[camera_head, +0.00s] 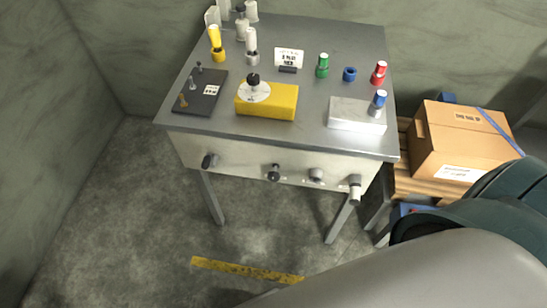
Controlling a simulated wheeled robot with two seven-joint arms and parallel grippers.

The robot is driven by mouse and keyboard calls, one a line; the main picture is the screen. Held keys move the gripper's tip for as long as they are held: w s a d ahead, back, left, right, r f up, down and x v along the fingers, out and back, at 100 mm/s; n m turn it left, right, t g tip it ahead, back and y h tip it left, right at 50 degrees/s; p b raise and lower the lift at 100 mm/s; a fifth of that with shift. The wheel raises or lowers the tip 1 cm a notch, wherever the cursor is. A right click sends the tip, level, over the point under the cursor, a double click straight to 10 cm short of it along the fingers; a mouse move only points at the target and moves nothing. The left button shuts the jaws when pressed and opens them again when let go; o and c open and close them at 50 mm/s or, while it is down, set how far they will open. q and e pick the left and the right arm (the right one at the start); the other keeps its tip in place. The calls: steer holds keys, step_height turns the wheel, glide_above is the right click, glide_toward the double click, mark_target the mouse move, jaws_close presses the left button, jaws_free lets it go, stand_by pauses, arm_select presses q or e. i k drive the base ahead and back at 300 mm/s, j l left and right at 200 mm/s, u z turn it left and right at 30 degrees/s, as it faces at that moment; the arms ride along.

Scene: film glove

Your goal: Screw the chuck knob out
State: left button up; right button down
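A yellow block (268,102) lies on the grey table (330,45). A white disc (258,93) with a black knob (253,79) sits on its left part. The table's front panel carries a dark knob (209,161) at left, a black knob (274,173) near the middle, a light knob (316,175) and a larger metal knob (355,187) at right. I cannot tell from this view which of these is the chuck knob. Neither of my grippers is in view. A large grey link of my own arm fills the lower right.
A black plate (201,92) with small pegs lies left. Yellow (217,45), green (322,65), and red (379,73) capped pieces, a blue ring (349,74) and a white block (350,117) with a blue-capped piece (378,103) stand around. A cardboard box (460,140) sits right; floor in front is clear.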

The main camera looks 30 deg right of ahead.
mark_target(275, 176)
steer(key=l+z, duration=0.15)
steer(key=z, duration=0.55)
